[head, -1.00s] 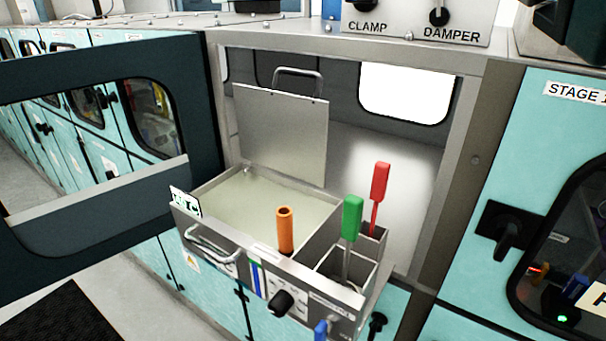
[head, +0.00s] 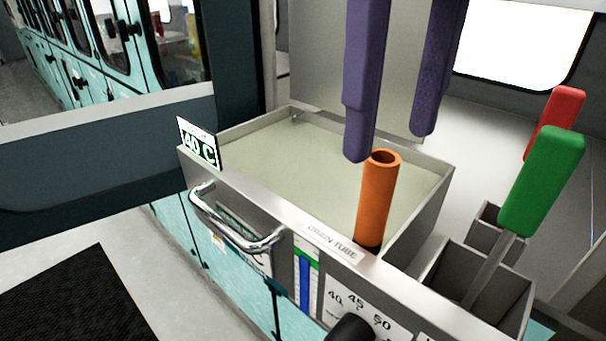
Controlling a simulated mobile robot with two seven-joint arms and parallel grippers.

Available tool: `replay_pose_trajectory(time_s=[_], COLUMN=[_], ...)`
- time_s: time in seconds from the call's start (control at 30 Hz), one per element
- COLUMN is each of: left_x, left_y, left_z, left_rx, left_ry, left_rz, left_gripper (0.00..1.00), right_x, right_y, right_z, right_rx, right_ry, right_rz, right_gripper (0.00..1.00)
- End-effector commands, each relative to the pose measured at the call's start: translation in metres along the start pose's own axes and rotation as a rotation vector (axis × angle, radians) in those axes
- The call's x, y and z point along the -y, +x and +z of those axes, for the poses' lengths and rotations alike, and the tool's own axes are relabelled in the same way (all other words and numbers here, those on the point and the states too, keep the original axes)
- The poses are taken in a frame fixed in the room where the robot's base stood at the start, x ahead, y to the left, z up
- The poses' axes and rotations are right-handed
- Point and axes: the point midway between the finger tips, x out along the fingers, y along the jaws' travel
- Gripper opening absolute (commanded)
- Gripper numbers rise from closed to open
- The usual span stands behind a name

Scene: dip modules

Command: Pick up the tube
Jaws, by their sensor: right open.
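The orange tube (head: 377,203) is a hollow cylinder standing upright at the front edge of the bath, by a label ending in "TUBE". Its open top faces up and its lower end is dark, set at the rim. My right gripper (head: 391,145) shows as two purple fingers reaching down from the top of the head view. The fingers are apart with nothing between them. Their tips appear just above and behind the tube's top; I cannot tell whether the left finger touches it. My left gripper is not in view.
The bath (head: 230,133) holds pale liquid, with a "40 C" sign (head: 198,143) on its left corner and a metal handle (head: 235,225) in front. A green-handled tool (head: 541,180) and a red-handled tool (head: 556,115) stand in holders to the right. A black knob (head: 350,328) is below.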

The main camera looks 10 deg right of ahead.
Motion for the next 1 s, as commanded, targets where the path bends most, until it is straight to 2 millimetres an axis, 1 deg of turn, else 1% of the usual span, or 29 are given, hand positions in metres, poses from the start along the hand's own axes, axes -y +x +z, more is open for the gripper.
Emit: replay_pose_trajectory(time_s=[0.03, 0.1, 0.2, 0.3, 0.37, 0.5, 0.53, 0.63, 0.73, 0.9, 0.93, 1.0], left_x=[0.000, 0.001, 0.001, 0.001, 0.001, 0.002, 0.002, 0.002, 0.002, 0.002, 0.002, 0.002], left_y=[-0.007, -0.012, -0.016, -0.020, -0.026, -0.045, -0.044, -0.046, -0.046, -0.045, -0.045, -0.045], left_z=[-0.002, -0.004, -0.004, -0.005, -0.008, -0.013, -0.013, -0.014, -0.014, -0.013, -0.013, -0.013], left_rx=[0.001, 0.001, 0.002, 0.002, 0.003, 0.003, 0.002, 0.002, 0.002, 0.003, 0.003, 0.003], left_ry=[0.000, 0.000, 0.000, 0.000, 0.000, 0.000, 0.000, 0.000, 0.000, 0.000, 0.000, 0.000], left_rz=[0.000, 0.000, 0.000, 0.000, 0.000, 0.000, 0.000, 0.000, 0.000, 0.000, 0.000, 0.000], left_gripper=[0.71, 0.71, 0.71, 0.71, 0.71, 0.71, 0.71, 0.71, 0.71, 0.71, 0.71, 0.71], right_x=[0.000, -0.001, -0.001, -0.002, -0.002, -0.004, -0.004, -0.004, -0.004, -0.004, -0.004, -0.004], right_y=[0.005, 0.015, 0.028, 0.036, 0.041, 0.062, 0.069, 0.082, 0.087, 0.088, 0.087, 0.087], right_z=[-0.002, -0.002, -0.001, -0.001, 0.000, 0.002, 0.002, 0.003, 0.003, 0.003, 0.003, 0.003], right_rx=[-0.007, -0.007, -0.005, -0.004, -0.005, -0.007, -0.006, -0.004, -0.001, 0.000, 0.000, 0.000], right_ry=[0.000, -0.001, -0.003, -0.005, -0.004, -0.006, -0.004, -0.006, -0.007, -0.007, -0.007, -0.007], right_rz=[0.001, 0.003, 0.004, 0.005, 0.006, 0.007, 0.007, 0.007, 0.007, 0.007, 0.007, 0.007], right_gripper=[0.67, 0.67, 0.67, 0.67, 0.67, 0.67, 0.67, 0.67, 0.67, 0.67, 0.64, 0.56])
